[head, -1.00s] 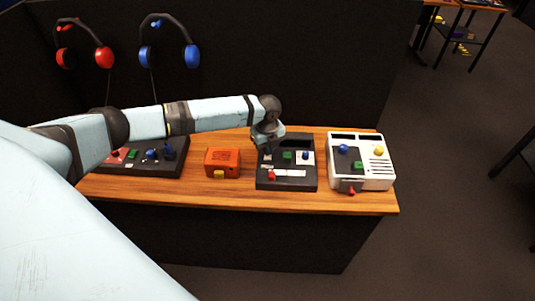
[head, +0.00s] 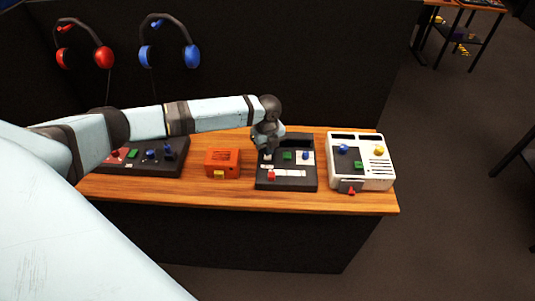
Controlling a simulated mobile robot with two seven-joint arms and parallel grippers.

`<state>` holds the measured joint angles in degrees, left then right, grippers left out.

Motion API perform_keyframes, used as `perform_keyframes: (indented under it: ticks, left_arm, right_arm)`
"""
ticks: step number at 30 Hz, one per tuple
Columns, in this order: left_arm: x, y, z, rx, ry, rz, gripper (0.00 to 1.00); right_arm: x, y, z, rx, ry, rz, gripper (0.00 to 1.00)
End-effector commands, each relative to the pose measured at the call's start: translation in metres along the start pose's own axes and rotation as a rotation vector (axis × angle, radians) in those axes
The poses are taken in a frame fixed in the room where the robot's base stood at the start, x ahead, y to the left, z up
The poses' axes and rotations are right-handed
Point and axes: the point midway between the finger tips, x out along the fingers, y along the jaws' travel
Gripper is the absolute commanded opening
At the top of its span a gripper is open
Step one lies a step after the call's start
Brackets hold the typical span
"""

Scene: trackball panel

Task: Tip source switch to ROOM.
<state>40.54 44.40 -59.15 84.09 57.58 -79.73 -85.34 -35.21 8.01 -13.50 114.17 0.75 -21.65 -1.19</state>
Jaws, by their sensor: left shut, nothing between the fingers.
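A dark panel box (head: 287,184) stands on the wooden counter, with a green piece, a blue knob (head: 305,155), a red piece (head: 271,175) and white label strips on its top. I cannot read the labels, so I cannot tell which control is the source switch or where ROOM is. My left gripper (head: 266,152) is shut and empty, pointing down over the back left part of this box. The gripper and wrist hide that corner, and I cannot tell whether the fingertips touch anything. My right gripper is not in view.
An orange box (head: 223,163) sits left of the panel and a white console (head: 376,178) sits right of it. Another dark panel (head: 150,168) lies at the left under my arm. Red headphones (head: 104,57) and blue headphones (head: 192,56) hang on the black partition behind.

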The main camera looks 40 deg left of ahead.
Motion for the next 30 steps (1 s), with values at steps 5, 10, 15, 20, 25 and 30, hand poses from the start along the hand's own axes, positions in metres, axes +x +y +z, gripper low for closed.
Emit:
perform_keyframes:
  ticks: [5, 10, 15, 20, 25, 30]
  left_arm:
    - [0.0, 0.0, 0.0, 0.0, 0.0, 0.0, 0.0]
    - [0.0, 0.0, 0.0, 0.0, 0.0, 0.0, 0.0]
    - [0.003, 0.0, 0.0, 0.0, 0.0, 0.0, 0.0]
    - [0.005, 0.0, 0.0, 0.0, 0.0, 0.0, 0.0]
    - [0.008, 0.0, 0.0, 0.0, 0.0, 0.0, 0.0]
    - [0.01, 0.0, 0.0, 0.0, 0.0, 0.0, 0.0]
  right_arm:
    - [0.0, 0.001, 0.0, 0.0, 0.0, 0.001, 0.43]
    - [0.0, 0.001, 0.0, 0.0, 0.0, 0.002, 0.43]
    - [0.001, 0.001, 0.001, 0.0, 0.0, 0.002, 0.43]
    - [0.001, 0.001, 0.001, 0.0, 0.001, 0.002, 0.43]
    - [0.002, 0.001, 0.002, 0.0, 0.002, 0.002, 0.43]
    - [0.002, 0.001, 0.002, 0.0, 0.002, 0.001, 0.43]
